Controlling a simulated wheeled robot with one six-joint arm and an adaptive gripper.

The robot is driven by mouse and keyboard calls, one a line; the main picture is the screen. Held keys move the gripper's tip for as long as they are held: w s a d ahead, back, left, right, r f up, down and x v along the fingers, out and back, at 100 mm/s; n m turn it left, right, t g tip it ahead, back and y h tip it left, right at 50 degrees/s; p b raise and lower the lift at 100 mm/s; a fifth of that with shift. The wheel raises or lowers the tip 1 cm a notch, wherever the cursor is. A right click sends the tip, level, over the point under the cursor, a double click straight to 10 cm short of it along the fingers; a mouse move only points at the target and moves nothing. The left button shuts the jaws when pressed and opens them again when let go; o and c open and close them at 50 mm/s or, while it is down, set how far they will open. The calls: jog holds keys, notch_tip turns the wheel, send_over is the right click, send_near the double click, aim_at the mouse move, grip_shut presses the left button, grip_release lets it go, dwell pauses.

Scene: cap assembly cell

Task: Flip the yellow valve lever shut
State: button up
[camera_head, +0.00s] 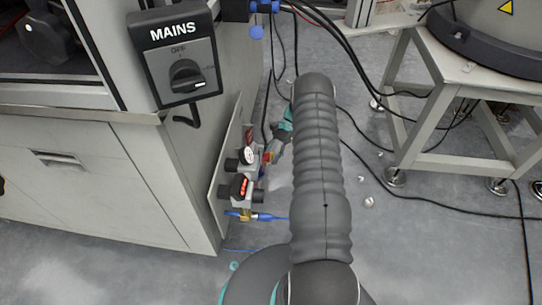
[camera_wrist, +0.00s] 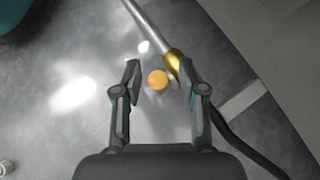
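In the wrist view, my gripper (camera_wrist: 160,72) is open, with one finger on each side of a small round yellow-orange part (camera_wrist: 158,80). A gold-yellow piece (camera_wrist: 173,63) lies close to the right fingertip, at the end of a pale tube. I cannot tell which of these is the valve lever, or whether a finger touches either. In the head view, my arm hides most of the gripper, which is beside the small valve and gauge panel (camera_head: 222,190). A small red and yellow spot (camera_head: 267,157) shows there, too small to make out.
The panel carries a round gauge (camera_head: 247,155), a red-lit display (camera_head: 239,187) and a brass fitting (camera_head: 246,215) with a blue hose (camera_head: 270,217). A MAINS switch box (camera_head: 182,62) is above left. Black cables cross the floor near a metal stand (camera_head: 430,110) at right.

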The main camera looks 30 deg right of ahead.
jog(key=v, duration=1.2)
dwell(0.4)
